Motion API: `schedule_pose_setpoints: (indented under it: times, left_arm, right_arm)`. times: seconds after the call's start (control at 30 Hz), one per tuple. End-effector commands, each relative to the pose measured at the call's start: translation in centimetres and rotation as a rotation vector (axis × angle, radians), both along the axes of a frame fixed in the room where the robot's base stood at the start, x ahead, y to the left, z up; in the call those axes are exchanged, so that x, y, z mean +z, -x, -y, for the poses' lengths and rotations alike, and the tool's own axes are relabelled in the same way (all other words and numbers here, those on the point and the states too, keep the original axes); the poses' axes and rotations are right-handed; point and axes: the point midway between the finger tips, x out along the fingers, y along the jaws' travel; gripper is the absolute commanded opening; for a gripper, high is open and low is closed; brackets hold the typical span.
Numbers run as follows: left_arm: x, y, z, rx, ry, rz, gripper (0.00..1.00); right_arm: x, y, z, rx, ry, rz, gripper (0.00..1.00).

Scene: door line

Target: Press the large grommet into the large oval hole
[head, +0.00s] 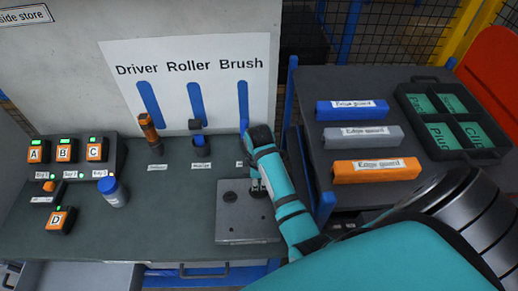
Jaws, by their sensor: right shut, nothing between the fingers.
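A grey metal plate (240,225) lies on the dark bench at its right end. A dark oval spot (230,197) shows on the plate's left half; whether it is an open hole or a seated grommet, I cannot tell. My right gripper (257,192) points down at the plate's upper right part, just right of the dark spot. It is shut and holds nothing. My teal right arm hides the plate's right edge and anything under it. Whether the fingertips touch the plate is too small to tell. My left gripper is not in view.
Behind stands a board with a driver (149,128), a roller (201,140) and blue tool outlines. Orange battery blocks (65,150) and a blue-lidded jar (114,192) are at left. On the right table lie edge guards (363,134) and a compartment tray (408,100). The bench middle is clear.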

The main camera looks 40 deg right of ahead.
Motion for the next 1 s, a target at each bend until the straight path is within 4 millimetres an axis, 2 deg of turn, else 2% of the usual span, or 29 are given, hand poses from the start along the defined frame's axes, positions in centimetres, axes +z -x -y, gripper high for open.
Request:
schedule_pose_setpoints:
  times: [1.0]
  left_arm:
    - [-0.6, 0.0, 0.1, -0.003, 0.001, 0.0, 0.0]
  right_arm:
    - [-1.7, 0.1, 0.0, 0.0, 0.0, -0.004, 0.0]
